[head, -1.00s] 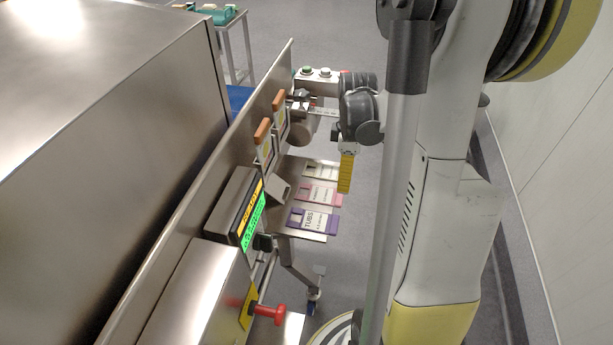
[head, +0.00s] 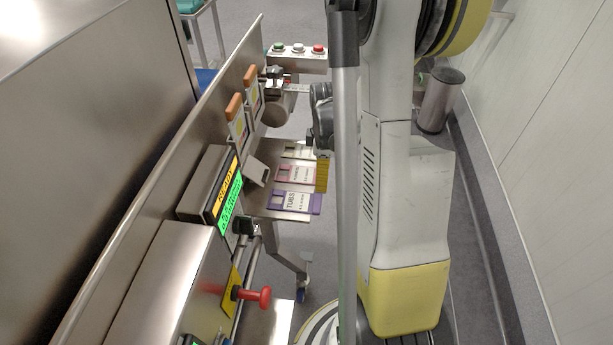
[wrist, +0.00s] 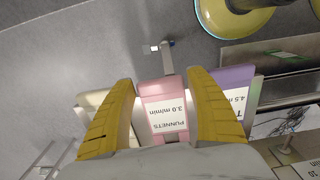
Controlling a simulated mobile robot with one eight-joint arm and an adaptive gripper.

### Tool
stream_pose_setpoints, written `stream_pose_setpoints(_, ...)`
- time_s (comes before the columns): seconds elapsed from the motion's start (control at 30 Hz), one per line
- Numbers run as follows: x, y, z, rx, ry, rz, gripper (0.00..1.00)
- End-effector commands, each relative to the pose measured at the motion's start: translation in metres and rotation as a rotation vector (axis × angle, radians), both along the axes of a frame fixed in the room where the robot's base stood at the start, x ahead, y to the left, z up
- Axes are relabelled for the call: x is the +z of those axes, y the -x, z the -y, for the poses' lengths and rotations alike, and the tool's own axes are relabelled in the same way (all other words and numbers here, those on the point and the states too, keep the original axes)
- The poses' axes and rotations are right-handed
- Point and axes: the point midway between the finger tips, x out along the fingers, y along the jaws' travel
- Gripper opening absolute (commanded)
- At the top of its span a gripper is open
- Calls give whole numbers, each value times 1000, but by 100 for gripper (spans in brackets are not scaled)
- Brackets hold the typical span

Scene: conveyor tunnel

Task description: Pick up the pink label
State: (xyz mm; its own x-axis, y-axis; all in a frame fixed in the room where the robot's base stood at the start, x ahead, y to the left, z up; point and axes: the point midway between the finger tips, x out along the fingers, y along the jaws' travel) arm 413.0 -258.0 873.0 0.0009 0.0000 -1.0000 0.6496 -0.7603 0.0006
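The pink label (head: 290,172), a flat card marked PUNNETS, lies on a small steel shelf (head: 262,207) between a cream label and a purple label. My gripper (head: 322,172) is at the right end of the labels, with its yellow finger overlapping that end of the pink one in the head view. In the wrist view, the pink label (wrist: 164,95) shows between the two yellow fingers of my open gripper (wrist: 162,80). The fingers stand apart on either side of it, and I cannot tell whether they touch it.
The purple label (head: 290,203) marked TUBS and the cream label (head: 298,150) lie close on either side. A steel panel with a green display (head: 230,200) and a red knob (head: 258,296) stand to the left. Push buttons (head: 298,49) are behind.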

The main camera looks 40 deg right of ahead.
Motion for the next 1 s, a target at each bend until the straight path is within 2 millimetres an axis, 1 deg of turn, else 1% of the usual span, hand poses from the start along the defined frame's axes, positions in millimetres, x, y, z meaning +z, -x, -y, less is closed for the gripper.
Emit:
stream_pose_setpoints(0.03,0,0,0,0,0,0,47)
stream_pose_setpoints(0.07,0,0,0,0,0,0,38)
stream_pose_setpoints(0.1,0,0,0,0,0,0,37)
stream_pose_setpoints(0.37,1,0,0,0,0,0,37)
stream_pose_setpoints(0.47,4,0,0,0,0,0,37)
stream_pose_setpoints(0.57,13,0,0,0,0,0,37)
stream_pose_setpoints(0.63,23,0,0,0,0,0,37)
stream_pose_setpoints(0.77,48,0,0,0,1,-1,37)
stream_pose_setpoints(0.8,51,9,6,-6,1,-1,37)
stream_pose_setpoints(0.87,58,21,14,-7,1,-1,37)
stream_pose_setpoints(1.0,79,49,33,-8,1,-1,37)
